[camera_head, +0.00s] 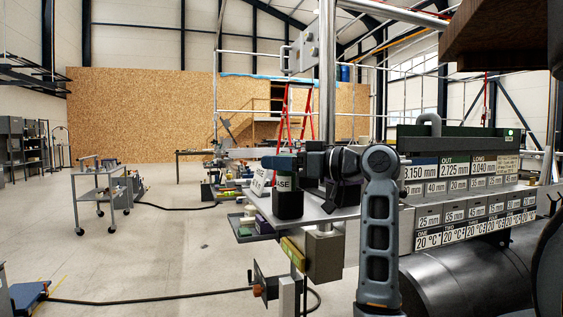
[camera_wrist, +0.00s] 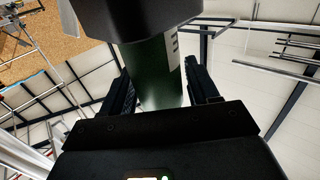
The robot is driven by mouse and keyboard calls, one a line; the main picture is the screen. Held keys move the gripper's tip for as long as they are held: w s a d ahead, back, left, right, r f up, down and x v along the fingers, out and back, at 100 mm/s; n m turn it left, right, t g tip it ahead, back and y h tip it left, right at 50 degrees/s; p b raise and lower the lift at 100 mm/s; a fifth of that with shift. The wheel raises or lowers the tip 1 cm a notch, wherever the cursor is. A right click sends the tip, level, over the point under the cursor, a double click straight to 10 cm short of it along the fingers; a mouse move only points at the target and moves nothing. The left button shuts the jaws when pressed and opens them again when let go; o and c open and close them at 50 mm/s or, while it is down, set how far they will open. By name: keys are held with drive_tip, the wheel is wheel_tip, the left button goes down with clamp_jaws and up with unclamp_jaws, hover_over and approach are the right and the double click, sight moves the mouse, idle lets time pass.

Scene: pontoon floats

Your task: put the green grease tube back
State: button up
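The green grease tube (camera_head: 285,184) stands upright at the grey shelf in the middle of the head view, its wide black end down and a pale label reading "ASE" on its side. In the wrist view its green body (camera_wrist: 160,75) lies between my two fingers, with the black end at the top of the picture. In the head view my arm reaches in from the right. Whether the tube's lower end touches the shelf cannot be told.
The grey shelf (camera_head: 338,211) carries a white sign (camera_head: 262,180) behind the tube. A rack of labelled gauge bins (camera_head: 460,205) stands at the right, above a large black cylinder (camera_head: 465,280). A grey cart (camera_head: 97,190) stands far left; the floor between is mostly clear, with a black cable.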

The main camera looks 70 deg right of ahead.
drive_tip(key=shift+o, duration=1.1)
drive_tip(key=shift+r, duration=0.2)
drive_tip(key=s+b, duration=0.1)
drive_tip(key=s, duration=1.1)
drive_tip(key=shift+a, duration=0.45)
drive_tip(key=shift+f, duration=0.1)
